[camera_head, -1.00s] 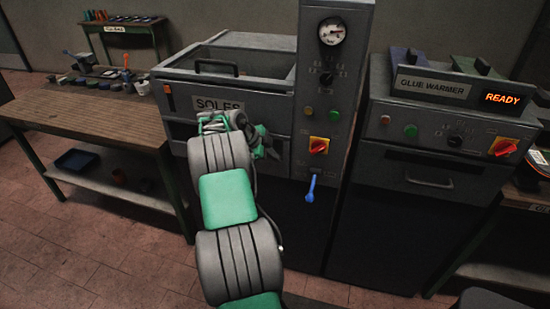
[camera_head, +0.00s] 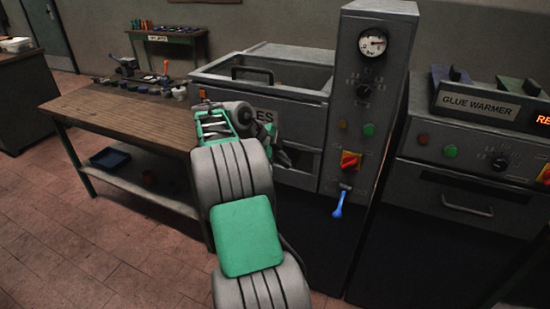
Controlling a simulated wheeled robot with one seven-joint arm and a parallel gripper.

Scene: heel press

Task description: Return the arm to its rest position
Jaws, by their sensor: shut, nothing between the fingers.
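My arm, in grey and green segments, rises from the bottom of the head view and reaches up in front of the press machine (camera_head: 333,176). My gripper (camera_head: 285,156) is a small dark shape just right of the wrist, partly hidden by my own arm. It is shut, with nothing seen in it. It is in front of the machine's drawer front, whose label is partly covered by my arm. I cannot tell how far it is from that front.
A wooden workbench (camera_head: 125,118) with small pots stands to the left. The press column has a gauge (camera_head: 372,42), a red switch (camera_head: 350,160) and a blue-handled lever (camera_head: 339,204). The glue warmer (camera_head: 480,105) stands at right. Floor (camera_head: 60,230) is clear at front left.

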